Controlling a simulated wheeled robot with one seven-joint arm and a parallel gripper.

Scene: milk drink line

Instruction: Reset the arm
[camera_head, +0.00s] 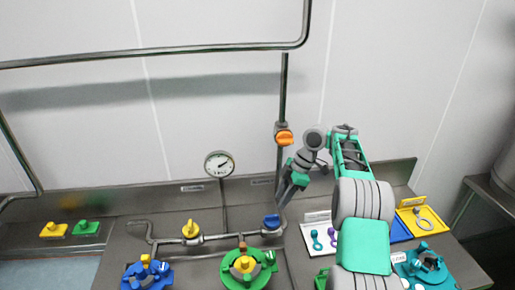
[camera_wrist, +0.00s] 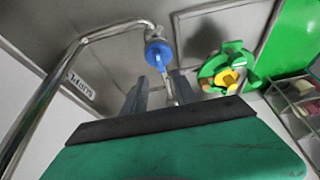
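My arm reaches up from the lower right in the head view and bends down at the wrist. My gripper (camera_head: 283,200) points down near the blue valve handle (camera_head: 271,221) on the steel pipe. In the wrist view, the two dark fingers of my gripper (camera_wrist: 160,82) stand apart, with a gap between them. The blue valve handle (camera_wrist: 157,52) shows just beyond the fingertips. I see nothing held. Whether a finger touches the handle or pipe cannot be told.
An orange valve handle (camera_head: 284,137) is on the vertical pipe close left of my wrist. A yellow handle (camera_head: 190,229), a gauge (camera_head: 219,164), a green round fitting (camera_head: 248,268) and a blue one (camera_head: 146,274) stand left. A white tray (camera_head: 306,228) and yellow tray (camera_head: 411,218) lie right.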

